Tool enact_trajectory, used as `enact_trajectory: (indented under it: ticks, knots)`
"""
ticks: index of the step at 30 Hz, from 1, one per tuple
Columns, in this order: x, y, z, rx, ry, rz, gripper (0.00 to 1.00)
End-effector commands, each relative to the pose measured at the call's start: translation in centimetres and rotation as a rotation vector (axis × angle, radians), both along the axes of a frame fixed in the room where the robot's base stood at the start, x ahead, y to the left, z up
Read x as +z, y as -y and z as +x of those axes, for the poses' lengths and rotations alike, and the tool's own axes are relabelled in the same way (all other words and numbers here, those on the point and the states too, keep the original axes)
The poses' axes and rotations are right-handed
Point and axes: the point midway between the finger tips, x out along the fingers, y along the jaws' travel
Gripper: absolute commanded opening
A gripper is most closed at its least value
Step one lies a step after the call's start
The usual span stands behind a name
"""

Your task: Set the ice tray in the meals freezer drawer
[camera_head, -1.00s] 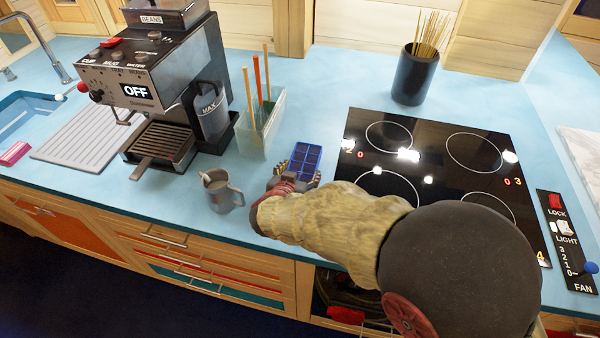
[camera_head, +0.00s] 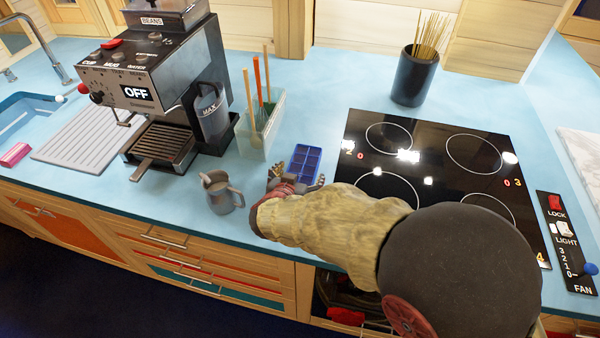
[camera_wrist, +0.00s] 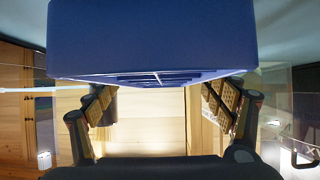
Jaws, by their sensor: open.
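The blue ice tray (camera_head: 304,163) lies on the blue counter, between the utensil holder and the black cooktop. My gripper (camera_head: 295,184) is low over the counter at the tray's near end, its fingers spread to either side. In the wrist view the tray (camera_wrist: 152,38) fills the upper middle, and my gripper's two fingers (camera_wrist: 160,108) stand apart around its width. The jaws are open. I cannot tell whether the finger pads touch the tray's sides. I cannot tell which drawer is the meals freezer drawer.
A grey metal jug (camera_head: 221,192) stands just left of my gripper. A clear holder with sticks (camera_head: 261,125) stands behind it, beside the coffee machine (camera_head: 150,90). The cooktop (camera_head: 440,165) is close on the right. Wooden drawers (camera_head: 190,265) run below the counter edge.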

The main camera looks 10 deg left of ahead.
Motion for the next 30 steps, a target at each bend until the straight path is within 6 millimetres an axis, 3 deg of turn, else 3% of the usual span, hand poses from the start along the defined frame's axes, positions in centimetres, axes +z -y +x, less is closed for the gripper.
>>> enact_trajectory:
  ticks: [9,15,21,30]
  knots:
    - [3.6,-1.2,-5.9,0.007,0.002,0.002,0.82]
    - [5.1,-1.6,-8.8,0.004,0.002,0.002,0.82]
    - [5.7,-1.7,-10.1,0.002,0.001,0.001,0.82]
    - [6.1,-0.9,-10.0,-0.013,-0.007,-0.007,0.82]
